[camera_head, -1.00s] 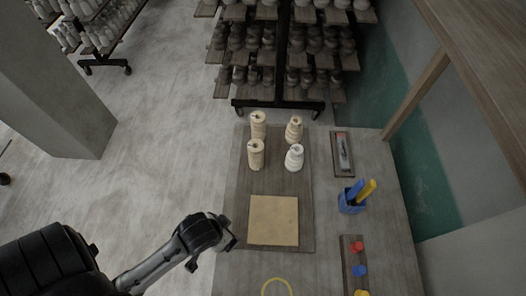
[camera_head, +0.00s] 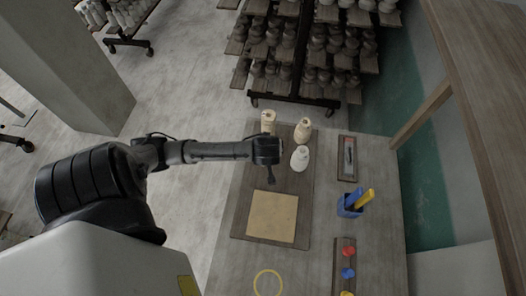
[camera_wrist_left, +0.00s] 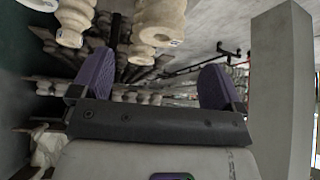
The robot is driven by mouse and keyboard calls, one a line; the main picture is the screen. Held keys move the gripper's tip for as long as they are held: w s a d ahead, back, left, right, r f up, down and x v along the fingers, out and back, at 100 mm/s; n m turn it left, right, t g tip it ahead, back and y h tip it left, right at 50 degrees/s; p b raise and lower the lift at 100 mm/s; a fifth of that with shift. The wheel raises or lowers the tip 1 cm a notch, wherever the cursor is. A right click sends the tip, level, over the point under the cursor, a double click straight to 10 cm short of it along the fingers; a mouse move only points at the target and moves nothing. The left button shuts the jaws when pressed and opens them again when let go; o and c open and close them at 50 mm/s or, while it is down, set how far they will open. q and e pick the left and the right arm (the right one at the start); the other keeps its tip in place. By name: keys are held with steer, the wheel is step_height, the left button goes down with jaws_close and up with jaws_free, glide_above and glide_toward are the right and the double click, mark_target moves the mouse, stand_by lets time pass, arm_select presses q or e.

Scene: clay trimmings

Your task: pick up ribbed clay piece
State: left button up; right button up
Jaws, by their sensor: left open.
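Clay pieces stand upright on the brown board (camera_head: 240,224). A cream cylinder (camera_head: 268,120) is at back left, a cream stepped piece (camera_head: 303,131) at back right, and a white rounded piece (camera_head: 299,158) in front of that. The front-left cream piece is hidden behind my left gripper (camera_head: 270,176). In the left wrist view two cream pieces with stepped sides, one central (camera_wrist_left: 159,22) and one to the left (camera_wrist_left: 76,20), show at the top. I cannot tell which is the ribbed one. My left gripper's purple fingers (camera_wrist_left: 157,80) are apart, with nothing seen gripped. My right gripper is not in view.
A tan square slab (camera_head: 272,216) lies on the board. To the right are a blue holder (camera_head: 348,205) with tools and a narrow tray (camera_head: 347,160). A yellow ring (camera_head: 267,283) lies in front. A loaded rack (camera_head: 300,50) stands behind the table.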

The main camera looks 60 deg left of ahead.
arm_select(q)
steer(key=x, duration=0.4)
steer(key=shift+f, duration=0.1)
steer(key=shift+x, duration=2.65)
steer(key=shift+s, duration=0.1)
steer(key=shift+c, duration=0.3)
steer(key=c, duration=1.6)
steer(key=shift+p, duration=0.3)
jaws_close()
